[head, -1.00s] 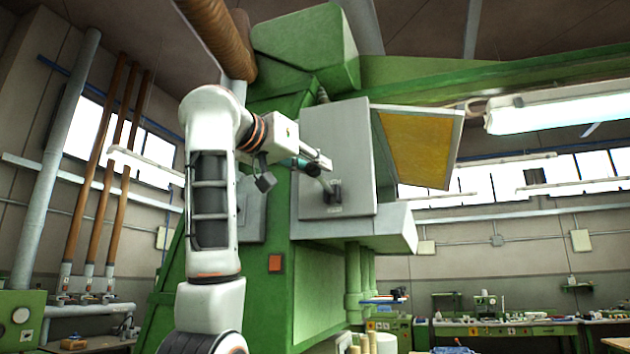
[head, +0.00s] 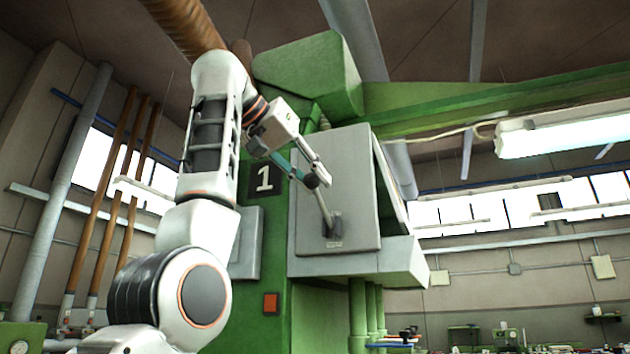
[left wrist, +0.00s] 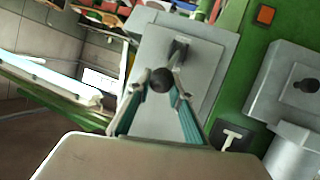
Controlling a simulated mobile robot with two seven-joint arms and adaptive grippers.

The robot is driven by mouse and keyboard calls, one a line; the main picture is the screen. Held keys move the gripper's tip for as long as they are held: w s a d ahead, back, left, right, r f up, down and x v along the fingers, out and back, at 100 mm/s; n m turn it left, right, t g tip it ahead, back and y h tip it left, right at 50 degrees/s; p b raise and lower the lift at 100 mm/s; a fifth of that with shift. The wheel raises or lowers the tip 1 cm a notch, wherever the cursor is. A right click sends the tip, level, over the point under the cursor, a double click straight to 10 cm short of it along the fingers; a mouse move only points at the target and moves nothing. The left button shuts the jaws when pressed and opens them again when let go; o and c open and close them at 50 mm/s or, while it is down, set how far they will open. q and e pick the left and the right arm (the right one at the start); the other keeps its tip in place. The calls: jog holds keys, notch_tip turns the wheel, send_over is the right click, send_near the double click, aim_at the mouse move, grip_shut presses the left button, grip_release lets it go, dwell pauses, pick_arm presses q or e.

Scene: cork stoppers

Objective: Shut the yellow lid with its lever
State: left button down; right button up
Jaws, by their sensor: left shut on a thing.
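The lever (head: 325,208) is a grey rod on the side of a grey box (head: 350,170), tilted up and left from its pivot. Its dark ball knob (left wrist: 162,80) sits between the fingers in the left wrist view. My left gripper (head: 314,178) is shut on the lever's knob, in front of the box's side plate. The lid (head: 396,185) hangs steeply down along the box's right side, nearly edge-on. Its yellow face is hidden, and I cannot tell whether it is fully shut. My right gripper is not in view.
The box is mounted on a big green machine (head: 315,270), with a grey ledge (head: 400,257) under the lid. A lit lamp (head: 565,128) hangs at the right.

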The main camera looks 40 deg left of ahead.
pick_arm(q)
jog(key=shift+w, duration=0.15)
dwell(0.6)
jog(key=c, duration=1.8)
grip_release()
jog(key=shift+w, duration=0.1)
jog(key=v, duration=1.2)
jog(key=shift+r, duration=0.2)
jog(key=shift+f, duration=0.1)
